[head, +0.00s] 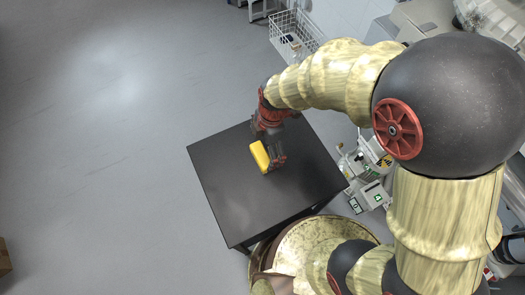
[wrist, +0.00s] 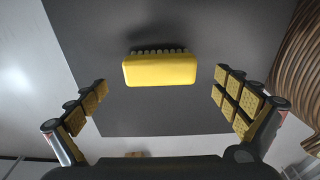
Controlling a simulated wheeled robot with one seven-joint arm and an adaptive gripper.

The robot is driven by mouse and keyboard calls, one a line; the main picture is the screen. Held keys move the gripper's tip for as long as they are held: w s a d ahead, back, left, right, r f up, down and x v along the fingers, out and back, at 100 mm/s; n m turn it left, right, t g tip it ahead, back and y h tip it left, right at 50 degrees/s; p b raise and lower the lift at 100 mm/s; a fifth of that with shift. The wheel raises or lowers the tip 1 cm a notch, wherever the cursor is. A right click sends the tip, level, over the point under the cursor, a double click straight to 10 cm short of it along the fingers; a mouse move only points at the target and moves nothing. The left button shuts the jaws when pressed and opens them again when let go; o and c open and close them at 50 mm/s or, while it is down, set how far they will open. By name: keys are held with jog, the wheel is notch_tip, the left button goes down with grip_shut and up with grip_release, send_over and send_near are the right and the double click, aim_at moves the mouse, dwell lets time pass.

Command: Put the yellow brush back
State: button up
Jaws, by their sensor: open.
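The yellow brush (head: 260,156) lies on a dark square table (head: 225,185). My gripper (head: 275,150) is above the table, right beside the brush in the head view. In the wrist view my gripper (wrist: 160,100) has its two padded fingers wide apart, one to the left and one to the right of the brush. Neither finger touches it there. The gap between the brush and the table surface cannot be judged.
A white wire basket (head: 293,35) stands beyond the table at the top. White devices with small screens (head: 368,190) stand right of the table. A brown box edge (head: 4,257) shows at the far left. The grey floor (head: 100,150) on the left is clear.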

aim_at(266, 153)
jog(key=w+d+r+m+t+p, duration=0.1)
jog(key=d+r+m, duration=0.2)
jog(key=r, duration=0.5)
jog(key=d+r+m+t+p, duration=0.1)
jog(key=d+r+m, duration=0.2)
jog(key=r, duration=0.4)
jog(key=s+d+r+m+t, duration=0.2)
jog(key=s+d+r+m, duration=0.2)
jog(key=d+r+m, duration=0.3)
jog(key=s+d+r+m+t+h, duration=0.1)
jog(key=s+d+r+m+t, duration=0.1)
jog(key=s+d+r+m, duration=0.3)
jog(key=d+r+m, duration=0.2)
jog(key=d+m, duration=0.2)
jog(key=m, duration=0.2)
jog(key=shift+r, duration=0.1)
jog(key=shift+c, duration=0.3)
